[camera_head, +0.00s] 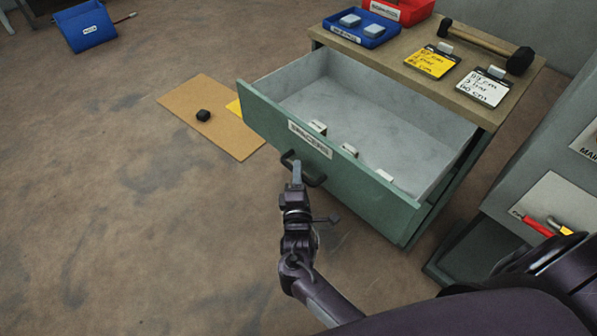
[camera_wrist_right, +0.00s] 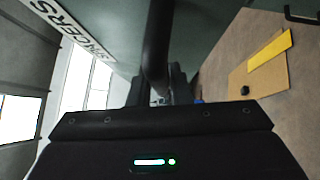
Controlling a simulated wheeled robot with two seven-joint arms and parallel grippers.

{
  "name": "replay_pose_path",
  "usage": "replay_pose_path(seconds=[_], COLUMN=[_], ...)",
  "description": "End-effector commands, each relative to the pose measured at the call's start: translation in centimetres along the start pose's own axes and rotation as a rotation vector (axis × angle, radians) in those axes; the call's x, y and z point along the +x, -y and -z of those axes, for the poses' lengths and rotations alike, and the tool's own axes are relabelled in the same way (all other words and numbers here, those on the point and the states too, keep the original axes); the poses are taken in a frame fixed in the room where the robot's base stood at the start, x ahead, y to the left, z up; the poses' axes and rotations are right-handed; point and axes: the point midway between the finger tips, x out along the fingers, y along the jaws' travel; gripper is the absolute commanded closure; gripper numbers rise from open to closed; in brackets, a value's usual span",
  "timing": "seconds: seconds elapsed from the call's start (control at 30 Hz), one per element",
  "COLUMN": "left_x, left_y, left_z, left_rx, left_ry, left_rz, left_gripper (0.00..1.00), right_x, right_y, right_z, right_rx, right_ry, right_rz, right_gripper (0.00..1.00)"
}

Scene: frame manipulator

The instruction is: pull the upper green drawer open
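The upper green drawer (camera_head: 350,178) stands pulled well out of its cabinet, its grey inside showing several small pale items. Its front carries a white label, which also shows in the right wrist view (camera_wrist_right: 75,30). A dark bar handle (camera_head: 315,181) is on the drawer front. My right gripper (camera_head: 297,172) is at the left part of this handle, its fingers close together. In the right wrist view the dark handle (camera_wrist_right: 158,45) runs between the fingers, and the gripper looks shut on it. My left gripper is not in view.
The cabinet's wooden top (camera_head: 400,75) holds a blue tray (camera_head: 361,28), a red bin (camera_head: 405,10), a hammer (camera_head: 485,42) and two note cards. A grey cabinet (camera_head: 545,160) stands close at the right. A brown board (camera_head: 215,125) lies on the floor; the floor at left is mostly clear.

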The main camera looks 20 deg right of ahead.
Motion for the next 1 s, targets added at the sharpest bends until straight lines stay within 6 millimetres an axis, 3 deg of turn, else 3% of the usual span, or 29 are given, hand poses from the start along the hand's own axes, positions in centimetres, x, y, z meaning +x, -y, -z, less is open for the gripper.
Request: replay_pose_path(seconds=[0.13, 0.47, 0.8, 1.0], left_x=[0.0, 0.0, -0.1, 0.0], left_y=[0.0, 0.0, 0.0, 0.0], left_z=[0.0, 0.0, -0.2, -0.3], left_rx=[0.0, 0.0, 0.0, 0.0], left_ry=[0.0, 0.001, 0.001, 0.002], left_rz=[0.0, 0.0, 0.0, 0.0], left_gripper=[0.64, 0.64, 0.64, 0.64], right_x=[0.0, -0.4, -5.8, -7.6], right_y=[0.0, 0.0, 0.1, 0.0], right_z=[0.0, 0.0, 0.0, 0.0], right_rx=[0.0, 0.0, -0.001, 0.0], right_ry=[0.0, -0.002, -0.001, 0.0], right_rz=[0.0, 0.0, 0.003, 0.0], right_gripper=[0.64, 0.64, 0.64, 0.64])
